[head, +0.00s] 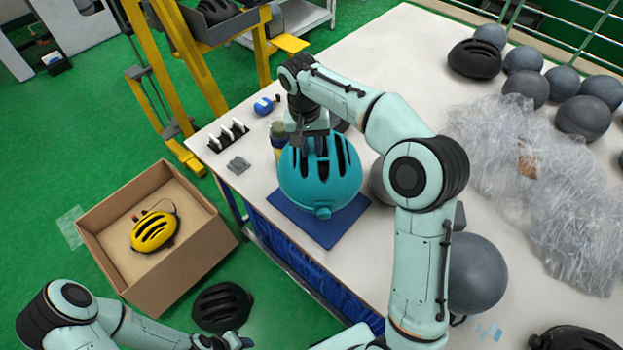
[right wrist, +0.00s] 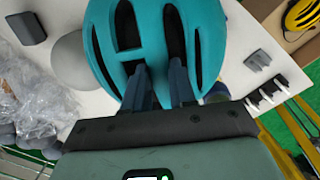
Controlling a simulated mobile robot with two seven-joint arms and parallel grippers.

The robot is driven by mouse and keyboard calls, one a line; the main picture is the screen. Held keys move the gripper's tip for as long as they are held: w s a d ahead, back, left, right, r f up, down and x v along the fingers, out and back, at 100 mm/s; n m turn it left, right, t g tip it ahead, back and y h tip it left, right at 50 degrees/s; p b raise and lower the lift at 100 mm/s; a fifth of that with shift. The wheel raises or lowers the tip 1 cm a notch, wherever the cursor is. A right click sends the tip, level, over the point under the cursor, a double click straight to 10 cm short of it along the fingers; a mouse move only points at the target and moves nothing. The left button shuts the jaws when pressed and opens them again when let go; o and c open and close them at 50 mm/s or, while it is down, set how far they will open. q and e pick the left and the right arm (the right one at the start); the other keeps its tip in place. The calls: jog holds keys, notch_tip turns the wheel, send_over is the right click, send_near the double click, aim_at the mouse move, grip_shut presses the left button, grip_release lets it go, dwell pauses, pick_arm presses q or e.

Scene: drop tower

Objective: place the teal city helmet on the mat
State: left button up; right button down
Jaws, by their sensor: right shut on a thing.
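The teal city helmet (head: 318,180) is at the table's front left edge, over the dark blue mat (head: 325,232). It hides the rear of the mat, and I cannot tell whether it touches it. My right gripper (head: 310,138) is at the top of the helmet, shut on its shell. In the right wrist view the fingers (right wrist: 160,88) reach into the vent slots of the teal shell (right wrist: 203,30). My left gripper (head: 222,343) shows only in part at the bottom edge, and its jaws are not clear.
A cardboard box (head: 192,262) with a yellow helmet (head: 153,231) stands on the floor at left, near a black helmet (head: 221,307). Grey spheres (head: 584,117) and clear plastic wrap (head: 520,165) fill the table's right side.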

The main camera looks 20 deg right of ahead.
jog(key=f, duration=0.6)
jog(key=shift+w+f+b, duration=0.3)
jog(key=shift+b, duration=0.05)
pick_arm(q)
jog(key=shift+s+f, duration=0.7)
jog(key=shift+f, duration=0.3)
pick_arm(e)
jog(key=shift+f, duration=3.1)
jog(key=c, duration=0.9)
grip_release()
pick_arm(q)
jog(key=shift+w+r+p, duration=0.6)
jog(key=shift+w+r, duration=0.45)
jog(key=shift+r, duration=0.05)
pick_arm(e)
jog(key=r, duration=0.8)
jog(key=a+r, duration=0.1)
jog(key=r, duration=0.3)
jog(key=shift+w+a+r, duration=0.1)
jog(key=shift+w, duration=0.2)
